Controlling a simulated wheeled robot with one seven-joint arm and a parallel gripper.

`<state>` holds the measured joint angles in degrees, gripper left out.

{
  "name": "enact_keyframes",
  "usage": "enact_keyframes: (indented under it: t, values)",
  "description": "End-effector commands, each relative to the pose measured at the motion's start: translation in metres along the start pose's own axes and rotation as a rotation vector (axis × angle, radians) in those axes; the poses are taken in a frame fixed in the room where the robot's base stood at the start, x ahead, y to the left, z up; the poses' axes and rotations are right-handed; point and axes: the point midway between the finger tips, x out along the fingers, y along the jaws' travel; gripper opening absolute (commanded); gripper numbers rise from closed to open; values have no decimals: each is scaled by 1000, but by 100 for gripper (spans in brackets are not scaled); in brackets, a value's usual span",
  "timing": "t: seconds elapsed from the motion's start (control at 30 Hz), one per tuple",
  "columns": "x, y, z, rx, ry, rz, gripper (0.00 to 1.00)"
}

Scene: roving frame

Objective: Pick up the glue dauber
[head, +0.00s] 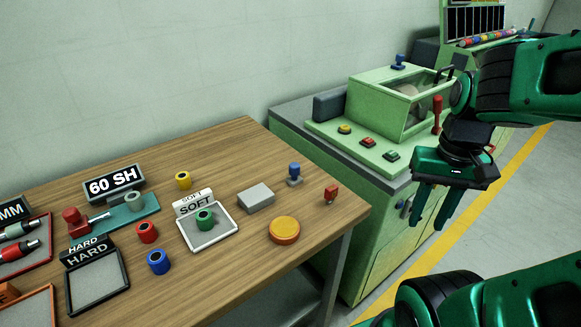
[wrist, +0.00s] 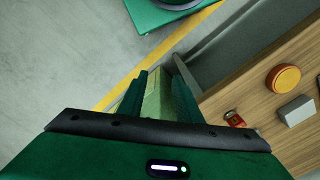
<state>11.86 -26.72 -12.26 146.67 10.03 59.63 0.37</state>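No thing is labelled as the glue dauber, and I cannot tell for certain which it is. A small red-topped piece (head: 331,193) stands near the right end of the wooden table; it also shows in the wrist view (wrist: 234,119), to the right of my fingers. A blue knob-shaped piece on a grey base (head: 294,173) stands just behind it. A round orange tin (head: 284,231) is in front of them. My gripper (head: 435,205) hangs to the right of the table, pointing down, open and empty; its two fingers stand apart in the wrist view (wrist: 158,98).
The wooden table (head: 240,155) also holds a grey block (head: 256,197), a "SOFT" tray (head: 228,231), a "HARD" tray (head: 97,284) and coloured rings. A green machine (head: 375,150) with buttons stands behind and right.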

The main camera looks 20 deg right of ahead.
Motion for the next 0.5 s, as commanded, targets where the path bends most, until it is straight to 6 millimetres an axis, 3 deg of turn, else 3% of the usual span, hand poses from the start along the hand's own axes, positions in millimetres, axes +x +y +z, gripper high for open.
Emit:
enact_keyframes:
  t: [0.23,0.27,0.3,0.37,0.5]
  values:
    - [0,0,0,0,0,0,31]
    - [0,0,0,0,0,0,34]
    - [0,0,0,-2,0,0,43]
    - [-6,3,7,-18,13,-10,46]
    - [-14,-18,-16,-164,31,-32,46]
